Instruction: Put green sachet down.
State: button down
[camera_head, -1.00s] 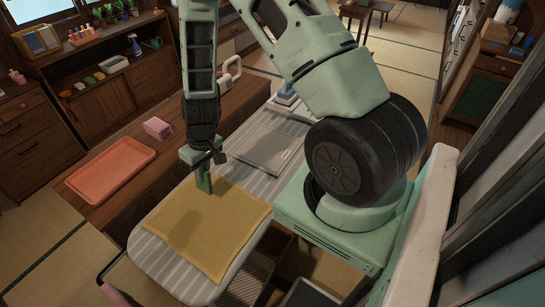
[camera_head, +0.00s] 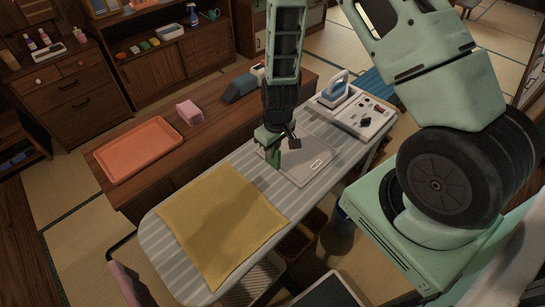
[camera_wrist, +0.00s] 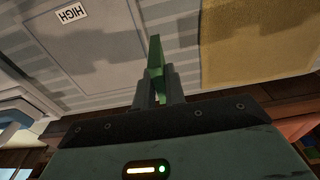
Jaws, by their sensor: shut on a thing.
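The green sachet (camera_head: 274,159) hangs from my gripper (camera_head: 272,148), which is shut on it. In the head view it is by the near left edge of a grey panel (camera_head: 312,172) on the striped ironing board (camera_head: 180,268). In the wrist view the sachet (camera_wrist: 155,62) stands edge-on between my fingertips (camera_wrist: 160,88), in front of the strip between the grey panel (camera_wrist: 92,48) and the yellow cloth (camera_wrist: 255,45). Its height above the board is hard to tell.
The yellow cloth (camera_head: 222,225) lies flat on the board, left of my gripper. An iron (camera_head: 334,88) stands at the far end beside a pale tray of small items (camera_head: 352,118). An orange tray (camera_head: 138,150) and a pink stack (camera_head: 189,112) sit on the low wooden counter behind.

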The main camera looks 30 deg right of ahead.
aim_at(272, 165)
jog(key=shift+f+p, duration=0.45)
jog(key=shift+f, duration=1.6)
jog(key=shift+f, duration=0.2)
jog(key=c, duration=1.5)
grip_release()
jog(key=shift+o, duration=0.2)
jog(key=shift+r, duration=0.1)
